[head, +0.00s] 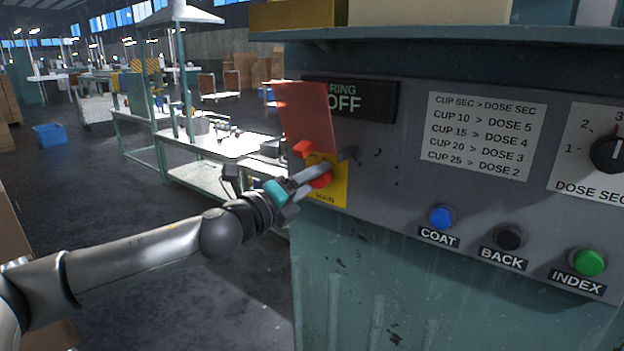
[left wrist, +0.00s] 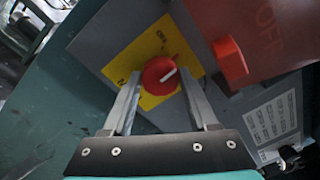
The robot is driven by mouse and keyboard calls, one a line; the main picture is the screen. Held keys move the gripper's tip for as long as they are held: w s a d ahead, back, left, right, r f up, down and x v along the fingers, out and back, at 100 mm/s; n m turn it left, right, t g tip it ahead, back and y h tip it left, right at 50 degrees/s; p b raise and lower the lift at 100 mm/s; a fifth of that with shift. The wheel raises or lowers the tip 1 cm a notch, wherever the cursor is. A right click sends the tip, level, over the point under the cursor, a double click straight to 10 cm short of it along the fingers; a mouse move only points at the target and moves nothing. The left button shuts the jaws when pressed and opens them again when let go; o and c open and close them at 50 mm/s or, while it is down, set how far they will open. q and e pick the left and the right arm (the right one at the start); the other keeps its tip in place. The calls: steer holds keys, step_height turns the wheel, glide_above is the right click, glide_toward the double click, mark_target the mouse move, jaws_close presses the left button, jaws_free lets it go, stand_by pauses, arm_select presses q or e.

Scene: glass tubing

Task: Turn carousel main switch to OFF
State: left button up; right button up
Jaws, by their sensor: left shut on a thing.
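The carousel main switch is a red round knob (head: 320,180) on a yellow plate (head: 338,190) marked MAIN, at the left end of the machine's panel. The yellow plate's OFF lettering lies above the knob there. My left gripper (head: 316,174) is shut on the knob, with one finger on either side of it (left wrist: 163,85). A red see-through flap (head: 305,117) stands raised above the switch. My right gripper is in neither view.
A dark display (head: 352,100) reads RING OFF, partly behind the flap. Blue COAT (head: 441,217), black BACK (head: 510,237) and green INDEX (head: 589,262) buttons and a dose dial (head: 608,153) lie to the right. A workbench (head: 225,148) stands behind my left arm.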

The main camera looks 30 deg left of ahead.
arm_select(q)
steer(key=n+p, duration=0.4)
steer(key=n, duration=0.4)
steer(key=shift+y, duration=0.3)
steer(key=shift+n, duration=0.5)
steer(key=o, duration=1.4)
steer(key=shift+s, duration=0.1)
steer(key=shift+s+f, duration=0.15)
steer(key=shift+s, duration=0.45)
steer(key=shift+s+a+f, duration=0.1)
steer(key=shift+s+a, duration=0.05)
steer(key=shift+s, duration=2.15)
steer(key=shift+s+a+f, duration=0.1)
steer(key=shift+s+a, duration=0.1)
steer(key=shift+s, duration=2.1)
steer(key=shift+s+a+f, duration=0.1)
steer(key=shift+s+a, duration=0.05)
steer(key=shift+s, duration=2.15)
